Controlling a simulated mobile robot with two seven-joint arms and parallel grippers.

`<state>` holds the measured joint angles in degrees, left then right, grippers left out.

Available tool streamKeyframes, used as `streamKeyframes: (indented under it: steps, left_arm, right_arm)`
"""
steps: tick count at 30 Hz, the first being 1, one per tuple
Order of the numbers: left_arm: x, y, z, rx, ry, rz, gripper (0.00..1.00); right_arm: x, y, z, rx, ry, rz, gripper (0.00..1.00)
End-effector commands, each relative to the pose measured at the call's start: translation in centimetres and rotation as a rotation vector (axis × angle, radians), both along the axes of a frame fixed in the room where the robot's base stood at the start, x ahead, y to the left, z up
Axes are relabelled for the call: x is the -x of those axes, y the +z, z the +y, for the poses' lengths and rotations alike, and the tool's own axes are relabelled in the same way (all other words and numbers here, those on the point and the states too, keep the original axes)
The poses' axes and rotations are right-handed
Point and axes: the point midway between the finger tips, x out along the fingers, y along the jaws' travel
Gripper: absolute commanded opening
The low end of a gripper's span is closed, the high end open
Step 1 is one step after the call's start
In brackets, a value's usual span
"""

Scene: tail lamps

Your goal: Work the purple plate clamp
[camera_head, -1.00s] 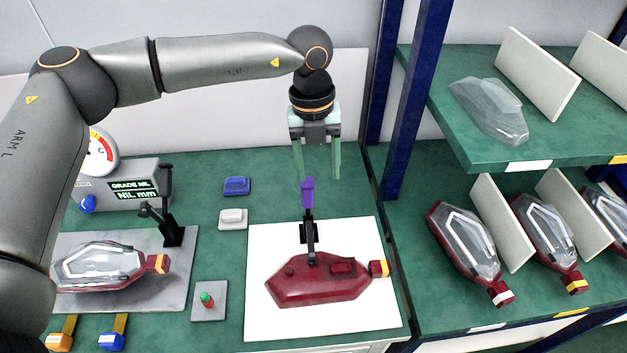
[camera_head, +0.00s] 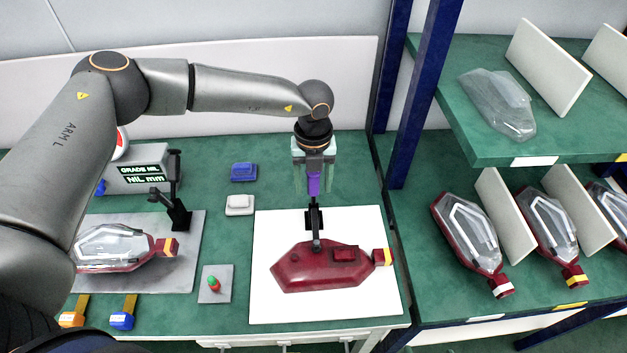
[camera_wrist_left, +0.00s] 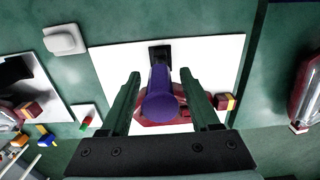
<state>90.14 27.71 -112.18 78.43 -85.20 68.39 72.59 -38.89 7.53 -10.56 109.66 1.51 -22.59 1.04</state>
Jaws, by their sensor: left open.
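The purple plate clamp (camera_head: 314,184) stands upright at the back of the white plate (camera_head: 272,226). Its black arm reaches forward onto a dark red lamp housing (camera_head: 320,272) lying on the plate. My left gripper (camera_head: 313,188) points down from above, its green fingers on either side of the purple handle. In the left wrist view the purple handle (camera_wrist_left: 162,98) lies between the two open fingers, with gaps visible on both sides. The housing shows partly behind the handle there. My right gripper is not in view.
A second black clamp (camera_head: 177,200) stands on a grey plate (camera_head: 190,270) at left, beside a clear-covered lamp (camera_head: 115,247). A button box (camera_head: 215,285), white block (camera_head: 240,204) and blue block (camera_head: 244,172) lie between. A shelf (camera_head: 490,300) with lamps is at right.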

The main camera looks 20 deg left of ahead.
Motion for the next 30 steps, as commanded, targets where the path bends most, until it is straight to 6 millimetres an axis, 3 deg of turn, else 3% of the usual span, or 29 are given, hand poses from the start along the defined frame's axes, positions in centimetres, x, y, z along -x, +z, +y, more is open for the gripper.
streamKeyframes:
  steps: [8,25,30]
  left_arm:
    - [0.01,-0.25,0.02,0.0,0.0,0.0,0.62]
    - [0.01,-0.19,0.02,-0.001,0.0,0.0,0.01]
    - [0.0,-0.18,0.03,-0.001,0.0,0.0,0.0]
  right_arm:
    - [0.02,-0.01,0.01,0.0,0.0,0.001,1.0]
    - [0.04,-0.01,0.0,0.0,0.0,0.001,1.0]
    - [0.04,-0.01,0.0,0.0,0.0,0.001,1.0]
